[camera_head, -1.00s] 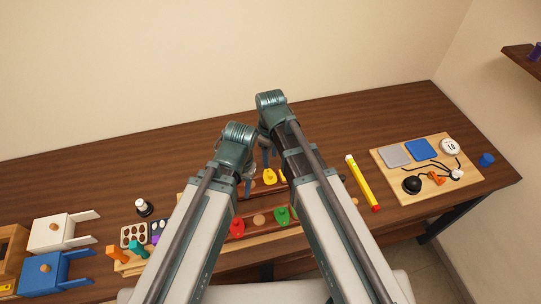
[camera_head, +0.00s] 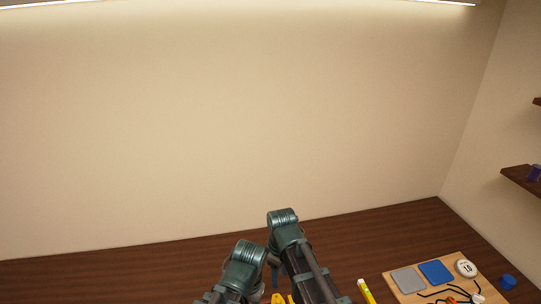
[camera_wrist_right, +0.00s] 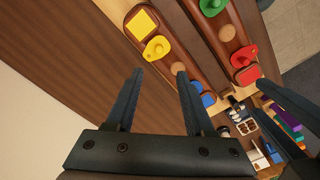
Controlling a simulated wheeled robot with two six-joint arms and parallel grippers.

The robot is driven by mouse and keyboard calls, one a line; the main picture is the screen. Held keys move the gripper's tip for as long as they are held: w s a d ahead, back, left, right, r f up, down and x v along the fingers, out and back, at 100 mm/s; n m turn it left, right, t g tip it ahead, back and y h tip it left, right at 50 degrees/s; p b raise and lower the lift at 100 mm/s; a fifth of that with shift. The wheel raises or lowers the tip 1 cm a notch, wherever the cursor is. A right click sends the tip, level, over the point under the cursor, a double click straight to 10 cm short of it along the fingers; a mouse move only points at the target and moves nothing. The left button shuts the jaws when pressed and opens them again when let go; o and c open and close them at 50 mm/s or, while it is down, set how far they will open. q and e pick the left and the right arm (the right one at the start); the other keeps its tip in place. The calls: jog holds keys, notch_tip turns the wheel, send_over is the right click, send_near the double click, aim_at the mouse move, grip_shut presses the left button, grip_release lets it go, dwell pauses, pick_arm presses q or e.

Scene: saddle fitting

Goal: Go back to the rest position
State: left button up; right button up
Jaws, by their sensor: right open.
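My right gripper (camera_wrist_right: 158,88) is open in the right wrist view, with nothing between its fingers. In the head view the right gripper (camera_head: 274,272) hangs below its teal wrist, small and partly hidden. The two dark fingers of my left gripper (camera_wrist_right: 280,108) show apart at the right edge of the right wrist view, with nothing seen between them. In the head view my left wrist is low in the picture and its fingers are mostly hidden.
A wooden board (camera_wrist_right: 190,45) with yellow, red, green and blue pieces lies below the right gripper. A board with grey and blue squares (camera_head: 437,272) and a cable, plus a blue cap (camera_head: 508,282), stand at the right. The table's back strip (camera_head: 120,265) is clear before the wall.

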jog(key=s+f+m+b, duration=0.2)
jog(key=s+f+b, duration=0.1)
jog(key=s+d+f+m+b, duration=0.1)
jog(key=s+f+m+b, duration=0.1)
jog(key=s+f+b, duration=0.1)
jog(key=s+f+m+h+b, duration=0.1)
jog(key=s+f+m+b, duration=0.1)
jog(key=s+f+b, duration=0.1)
jog(key=shift+s+d+f+m, duration=0.15)
jog(key=shift+s+d+f, duration=0.1)
jog(key=shift+s, duration=0.15)
jog(key=shift+s+d+f+m, duration=0.15)
jog(key=shift+s+f, duration=0.1)
jog(key=shift+s, duration=0.1)
jog(key=shift+s+d+f+m+b, duration=0.1)
jog(key=shift+s+f+m+b, duration=0.15)
jog(key=shift+b, duration=0.2)
jog(key=shift+s+r, duration=0.1)
